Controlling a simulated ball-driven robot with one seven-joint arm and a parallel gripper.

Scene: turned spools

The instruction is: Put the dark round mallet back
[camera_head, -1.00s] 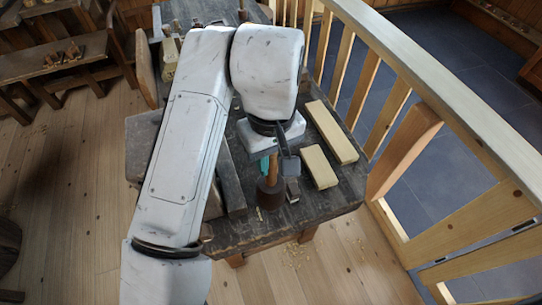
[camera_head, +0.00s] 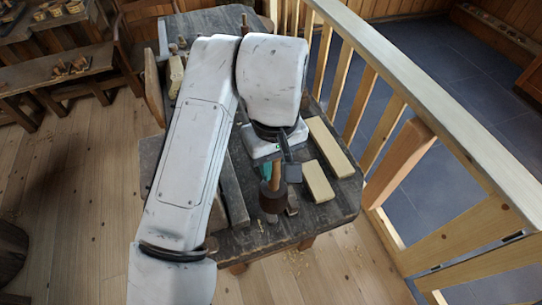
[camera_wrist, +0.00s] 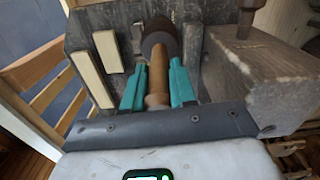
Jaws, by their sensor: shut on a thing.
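The dark round mallet has a dark cylindrical head (camera_head: 272,199) and a brown wooden handle (camera_wrist: 158,72). In the head view it hangs head down below my wrist, over the dark workbench (camera_head: 325,212). My gripper (camera_wrist: 157,88) has teal fingers on both sides of the handle and is shut on it. In the wrist view the mallet's head (camera_wrist: 160,38) points away from me, beyond the fingertips. I cannot tell whether the head touches the bench top.
Two pale wood blocks (camera_head: 318,181) (camera_head: 331,148) lie right of the mallet on the bench. A small dark block (camera_head: 292,204) is close beside its head. A long dark beam (camera_head: 234,196) lies to the left. A wooden railing (camera_head: 400,90) runs along the right.

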